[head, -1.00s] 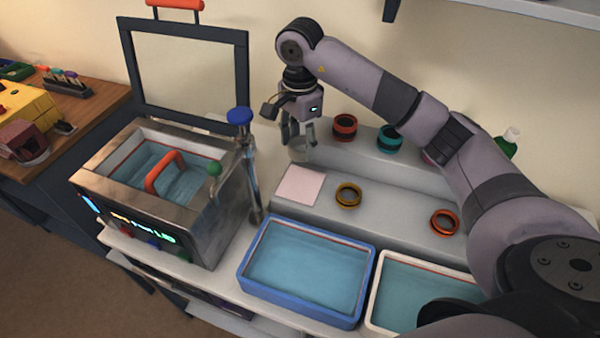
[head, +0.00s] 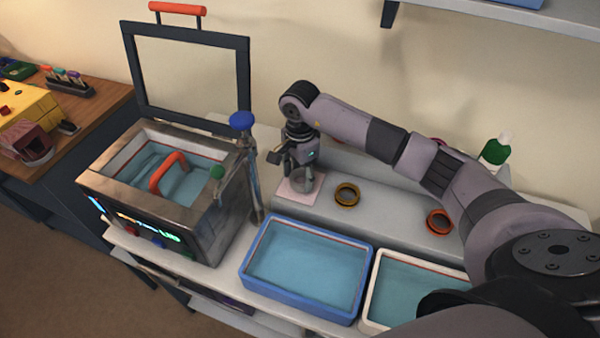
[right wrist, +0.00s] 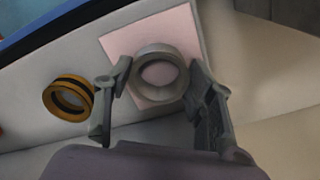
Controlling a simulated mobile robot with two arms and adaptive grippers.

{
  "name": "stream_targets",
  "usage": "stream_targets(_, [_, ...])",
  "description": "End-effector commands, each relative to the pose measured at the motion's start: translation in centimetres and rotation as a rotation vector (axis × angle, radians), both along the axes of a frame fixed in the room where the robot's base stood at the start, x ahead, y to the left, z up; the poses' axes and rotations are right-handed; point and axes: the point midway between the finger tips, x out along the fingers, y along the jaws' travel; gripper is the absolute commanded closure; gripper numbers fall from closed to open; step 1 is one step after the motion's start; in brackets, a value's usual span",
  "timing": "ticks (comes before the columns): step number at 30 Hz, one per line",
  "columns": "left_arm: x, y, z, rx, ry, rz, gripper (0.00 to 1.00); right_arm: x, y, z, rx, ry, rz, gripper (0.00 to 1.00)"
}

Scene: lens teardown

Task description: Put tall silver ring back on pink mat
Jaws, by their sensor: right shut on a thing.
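The tall silver ring (head: 301,181) is between the fingers of my right gripper (head: 299,174), over the pink mat (head: 287,189). In the right wrist view, the grey ring (right wrist: 159,76) shows its round opening, with pink seen through it. My right gripper (right wrist: 160,82) has a finger on each side of it and is shut on it. The pink mat (right wrist: 122,46) lies under the ring there. I cannot tell whether the ring's bottom touches the mat. My left gripper is not in view.
A yellow-and-black ring (head: 347,195) lies right of the mat, with an orange ring (head: 439,222) further right. A blue tray (head: 257,291) and a white tray (head: 372,290) stand in front. A metal bath (head: 205,190) with a blue-knobbed post (head: 242,120) stands left.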

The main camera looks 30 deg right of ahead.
Motion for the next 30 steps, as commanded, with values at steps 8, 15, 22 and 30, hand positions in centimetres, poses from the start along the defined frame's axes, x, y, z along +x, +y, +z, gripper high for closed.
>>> stream_targets(8, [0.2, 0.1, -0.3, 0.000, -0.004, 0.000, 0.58, 0.0, 0.0, -0.3, 0.000, 0.000, 0.000, 0.41])
stream_targets(15, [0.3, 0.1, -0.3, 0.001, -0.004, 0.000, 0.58, 0.0, 0.0, -0.3, 0.000, 0.001, 0.000, 0.30])
stream_targets(22, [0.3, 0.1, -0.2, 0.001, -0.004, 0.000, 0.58, 0.0, 0.0, -0.1, 0.000, 0.001, 0.000, 0.30])
stream_targets(30, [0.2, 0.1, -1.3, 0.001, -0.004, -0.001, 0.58, 0.2, -0.1, 3.0, -0.001, -0.007, 0.000, 0.30])
